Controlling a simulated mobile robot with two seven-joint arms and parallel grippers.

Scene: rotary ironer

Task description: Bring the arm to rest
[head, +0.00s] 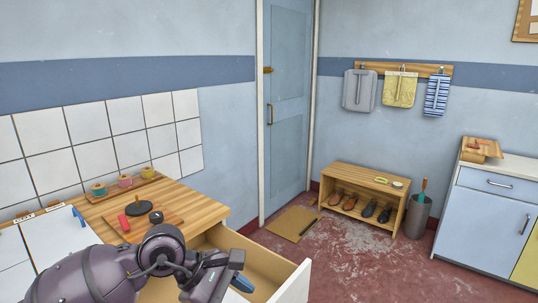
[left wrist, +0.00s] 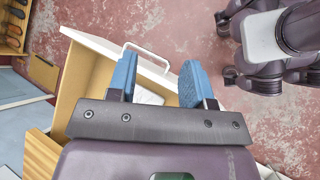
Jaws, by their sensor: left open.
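My left arm reaches in from the lower left of the head view. Its left gripper (head: 240,271) is over an open wooden drawer (head: 262,262) with a white front (head: 293,284). The blue fingers are apart with nothing between them. In the left wrist view the gripper (left wrist: 157,82) is open above the drawer (left wrist: 80,80), whose white handle (left wrist: 148,56) lies beyond the fingertips. A white flat item (left wrist: 147,96) shows inside the drawer between the fingers. I cannot tell the height of the gripper above the drawer. My right gripper is not seen.
The wooden counter (head: 190,205) holds a dark round-handled item (head: 139,208), a red item (head: 124,222) and small coloured pots. A shoe bench (head: 360,177), a grey bin (head: 417,216) and a blue cabinet (head: 487,222) stand beyond. The red floor between (head: 350,260) is clear.

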